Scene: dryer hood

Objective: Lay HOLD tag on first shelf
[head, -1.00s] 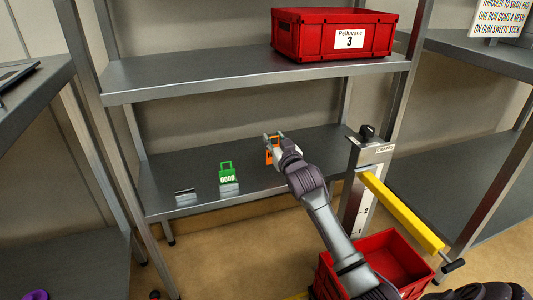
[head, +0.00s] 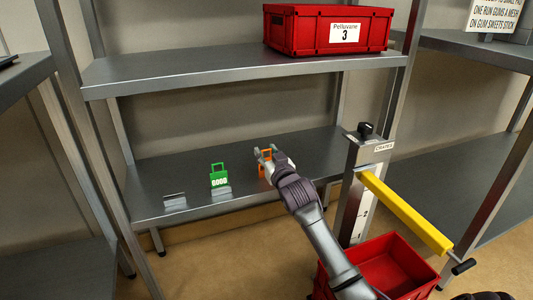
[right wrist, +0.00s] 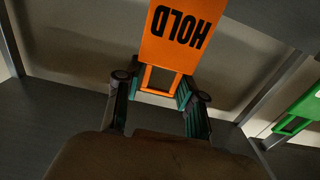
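The HOLD tag is an orange plate with black lettering and an open handle. In the right wrist view the tag (right wrist: 180,32) appears upside down, its handle between my fingertips. My right gripper (right wrist: 160,92) is shut on the sides of that handle. In the head view my right gripper (head: 265,151) is over the lower shelf (head: 310,150), with the orange tag (head: 265,168) partly hidden behind it. I cannot tell whether the tag's lower end touches the shelf. My left gripper is not in view.
A green tag (head: 219,178) stands left of the orange one, with a small grey piece (head: 175,201) further left. A red crate (head: 330,30) sits on the upper shelf. A post with a yellow bar (head: 405,212) and a red bin (head: 395,262) stand at the right.

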